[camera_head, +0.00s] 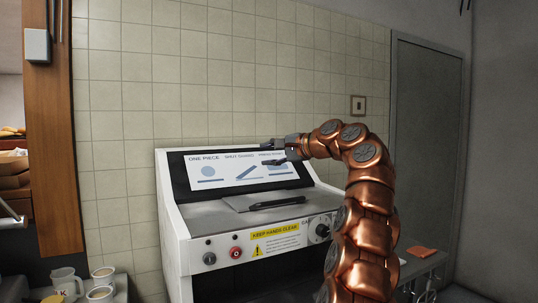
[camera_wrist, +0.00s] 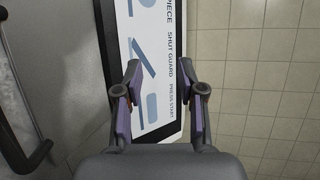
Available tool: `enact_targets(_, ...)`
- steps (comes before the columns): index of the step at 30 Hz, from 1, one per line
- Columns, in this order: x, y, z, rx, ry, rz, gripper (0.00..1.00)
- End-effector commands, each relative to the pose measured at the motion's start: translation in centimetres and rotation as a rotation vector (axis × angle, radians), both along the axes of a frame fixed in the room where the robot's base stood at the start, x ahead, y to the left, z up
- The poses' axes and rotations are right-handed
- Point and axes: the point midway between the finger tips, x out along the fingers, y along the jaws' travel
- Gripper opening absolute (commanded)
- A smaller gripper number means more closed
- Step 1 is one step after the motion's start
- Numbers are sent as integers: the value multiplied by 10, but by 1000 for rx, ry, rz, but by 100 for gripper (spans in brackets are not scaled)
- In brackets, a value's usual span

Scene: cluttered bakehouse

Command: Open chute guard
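The chute guard (camera_head: 240,203) looks like a grey plate lying flat on top of the white machine, with a black bar handle (camera_head: 277,204) across it. In the wrist view a dark handle (camera_wrist: 27,160) shows at the lower left on a grey surface. My gripper (camera_head: 270,152) is above and behind the handle, in front of the machine's sign panel, apart from the handle. In the wrist view my gripper (camera_wrist: 158,70) has its two fingers spread with nothing between them, the sign panel behind them.
The sign panel (camera_head: 232,174) rises at the machine's back against a tiled wall (camera_head: 125,120). The front has a red button (camera_head: 236,252), a black knob (camera_head: 322,230) and a yellow warning label (camera_head: 275,233). Cups (camera_head: 101,284) stand at the lower left. A grey door (camera_head: 428,130) is at right.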

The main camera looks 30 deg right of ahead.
Motion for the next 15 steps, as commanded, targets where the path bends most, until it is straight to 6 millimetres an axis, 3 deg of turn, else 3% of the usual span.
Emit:
enact_targets(8, -22, -6, 7, 0, -5, -1, 39)
enact_targets(15, -59, -19, 16, 0, -5, -1, 39)
